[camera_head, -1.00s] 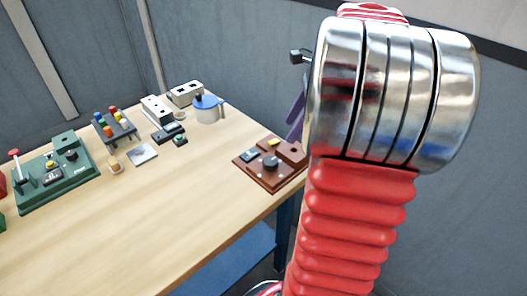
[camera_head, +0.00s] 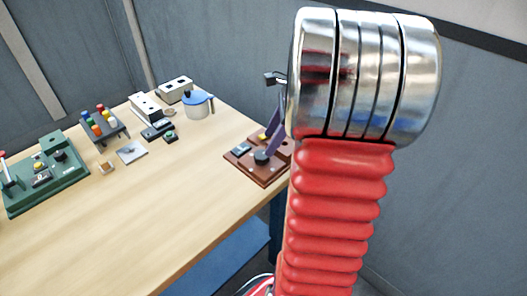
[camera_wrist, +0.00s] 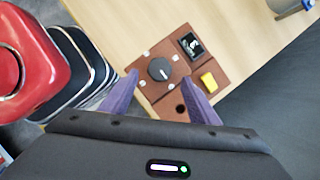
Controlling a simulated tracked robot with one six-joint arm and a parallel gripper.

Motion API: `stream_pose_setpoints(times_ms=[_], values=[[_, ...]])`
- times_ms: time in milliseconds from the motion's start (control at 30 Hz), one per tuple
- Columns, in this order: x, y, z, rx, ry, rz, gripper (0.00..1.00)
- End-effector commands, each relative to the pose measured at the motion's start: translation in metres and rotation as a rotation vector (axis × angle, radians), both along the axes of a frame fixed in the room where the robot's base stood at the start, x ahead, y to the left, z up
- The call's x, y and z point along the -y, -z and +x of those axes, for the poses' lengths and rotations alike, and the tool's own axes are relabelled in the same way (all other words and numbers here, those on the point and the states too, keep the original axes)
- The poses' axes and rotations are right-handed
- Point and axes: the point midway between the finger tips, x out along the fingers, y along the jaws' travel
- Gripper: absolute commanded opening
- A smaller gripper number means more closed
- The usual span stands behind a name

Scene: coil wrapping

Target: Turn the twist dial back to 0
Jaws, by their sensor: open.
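The likely twist dial is a round dark knob (camera_wrist: 160,69) on a brown board (camera_wrist: 147,107); the board (camera_head: 262,179) also shows at the right end of the table in the head view, with the knob (camera_head: 262,157) on it. I cannot read the dial's setting. My gripper (camera_wrist: 167,82) is open, with its purple fingers apart and the knob in view between and beyond their tips. In the head view a purple finger (camera_head: 275,122) hides part of the board.
A green board (camera_head: 45,180) with knobs and buttons is at the left of the table. A rack of coloured pegs (camera_head: 103,126), white boxes (camera_head: 146,107) and a blue-lidded pot (camera_head: 198,104) stand farther back. The wooden tabletop (camera_head: 160,200) is mostly clear at the front.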

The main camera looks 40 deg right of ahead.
Motion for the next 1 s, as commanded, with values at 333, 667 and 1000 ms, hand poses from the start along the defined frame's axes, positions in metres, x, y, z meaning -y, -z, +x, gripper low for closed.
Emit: stream_pose_setpoints(times_ms=[333,667,1000], values=[[-0.014,0.046,0.013,-0.001,-0.001,0.001,0.55],[-0.016,0.056,0.016,0.0,0.0,-0.001,0.55],[-0.016,0.056,0.015,0.0,0.001,-0.001,0.4]])
